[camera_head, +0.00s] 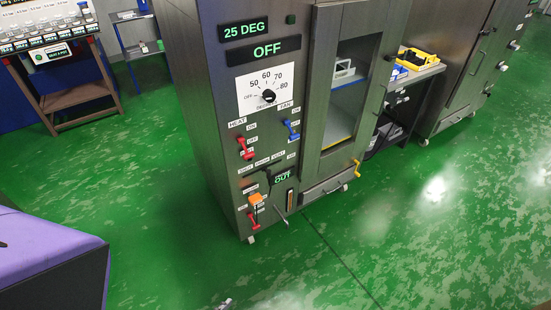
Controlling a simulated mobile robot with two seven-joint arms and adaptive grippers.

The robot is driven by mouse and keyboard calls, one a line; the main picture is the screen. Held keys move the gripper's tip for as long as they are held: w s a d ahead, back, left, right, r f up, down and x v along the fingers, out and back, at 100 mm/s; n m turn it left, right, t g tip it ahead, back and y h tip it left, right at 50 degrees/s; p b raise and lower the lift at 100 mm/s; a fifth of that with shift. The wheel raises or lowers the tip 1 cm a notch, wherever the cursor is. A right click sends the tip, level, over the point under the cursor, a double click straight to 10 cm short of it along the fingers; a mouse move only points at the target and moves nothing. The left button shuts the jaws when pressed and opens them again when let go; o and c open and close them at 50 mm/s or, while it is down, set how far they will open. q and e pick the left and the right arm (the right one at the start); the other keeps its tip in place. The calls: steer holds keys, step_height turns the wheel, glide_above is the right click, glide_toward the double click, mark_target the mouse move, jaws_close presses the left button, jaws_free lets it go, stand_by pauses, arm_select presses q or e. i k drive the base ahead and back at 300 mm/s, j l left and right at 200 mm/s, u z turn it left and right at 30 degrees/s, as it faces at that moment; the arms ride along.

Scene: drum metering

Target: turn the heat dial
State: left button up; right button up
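The heat dial (268,95) is a small black round knob on a white scale plate (246,82) on the front of a tall grey cabinet. The scale reads OFF, 50, 60, 70 and 80; the way the knob points is too small to tell for sure. Above it, one display (246,29) reads 25 DEG and another display (277,50) reads OFF. Below the dial are a red HEAT switch (245,148) and a blue FAN switch (291,130). Neither gripper can be made out, and nothing touches the dial.
The cabinet's glazed door (345,85) stands right of the dial and looks shut. An orange block (256,200) and a red lever (253,221) sit low on the panel. A purple-topped dark block (45,250) is at lower left. The green floor (175,225) before the cabinet is clear.

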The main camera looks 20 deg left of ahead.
mark_target(270, 96)
steer(key=i+u, duration=0.1)
steer(key=u, duration=0.3)
steer(key=l+u, duration=0.15)
steer(key=u, duration=0.2)
steer(key=i+l+u, duration=0.1)
steer(key=u, duration=0.3)
steer(key=l+u, duration=0.2)
steer(key=u, duration=0.15)
steer(key=i+l+u, duration=0.1)
steer(key=l+u, duration=0.2)
steer(key=l, duration=0.25)
steer(key=l+u, duration=0.3)
steer(key=l, duration=0.2)
steer(key=l+u, duration=0.25)
steer(key=l, duration=0.85)
steer(key=k, duration=0.05)
